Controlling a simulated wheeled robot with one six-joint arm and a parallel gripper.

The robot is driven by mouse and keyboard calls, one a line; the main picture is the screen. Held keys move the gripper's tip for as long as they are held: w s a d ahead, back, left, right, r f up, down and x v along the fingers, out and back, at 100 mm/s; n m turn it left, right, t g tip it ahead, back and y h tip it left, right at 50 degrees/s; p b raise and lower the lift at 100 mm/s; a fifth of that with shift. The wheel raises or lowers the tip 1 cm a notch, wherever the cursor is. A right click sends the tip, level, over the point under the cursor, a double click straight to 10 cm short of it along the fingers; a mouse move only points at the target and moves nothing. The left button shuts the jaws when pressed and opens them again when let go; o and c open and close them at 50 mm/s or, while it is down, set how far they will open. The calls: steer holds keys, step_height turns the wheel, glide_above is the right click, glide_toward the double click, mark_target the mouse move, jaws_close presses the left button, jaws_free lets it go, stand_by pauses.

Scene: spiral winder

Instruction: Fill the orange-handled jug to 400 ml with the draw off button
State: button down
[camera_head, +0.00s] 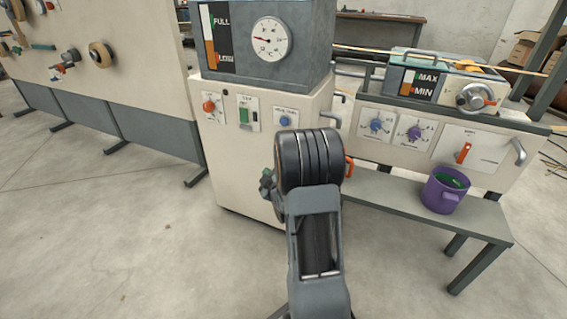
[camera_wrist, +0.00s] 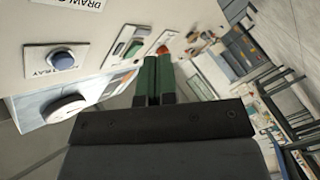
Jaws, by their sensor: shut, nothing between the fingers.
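My gripper (camera_head: 267,183) is in front of the cream cabinet, just left of my dark arm link. Its green fingers are shut and empty; they also show in the wrist view (camera_wrist: 152,80). An orange handle (camera_head: 349,167) shows at the right edge of my arm; the body of its jug is hidden, and its fill level cannot be seen. In the wrist view, a label beginning DRAW (camera_wrist: 82,4) is cut off at the top edge, and no button beside it is visible. A blue button (camera_wrist: 63,59) on a plate ending in TRAY is left of the fingers, apart from them.
The cream cabinet (camera_head: 238,160) bears a grey tank (camera_head: 230,70) with a level strip and dial. A red knob (camera_head: 209,106) and green switch (camera_head: 244,115) are on its front. A purple bucket (camera_head: 437,199) stands on a grey bench (camera_head: 480,225) at right. Floor at left is clear.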

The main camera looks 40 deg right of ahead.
steer(key=shift+d, duration=0.1)
stand_by(0.3)
steer(key=w+d, duration=0.4)
steer(key=d, duration=0.3)
steer(key=shift+d, duration=0.3)
steer(key=shift+w+d, duration=0.1)
steer(key=shift+w, duration=0.05)
stand_by(2.0)
steer(key=shift+w+d, duration=0.15)
steer(key=shift+d, duration=0.1)
steer(key=shift+w+d+b, duration=0.15)
steer(key=shift+d+b, duration=0.2)
steer(key=shift+d, duration=0.05)
stand_by(2.3)
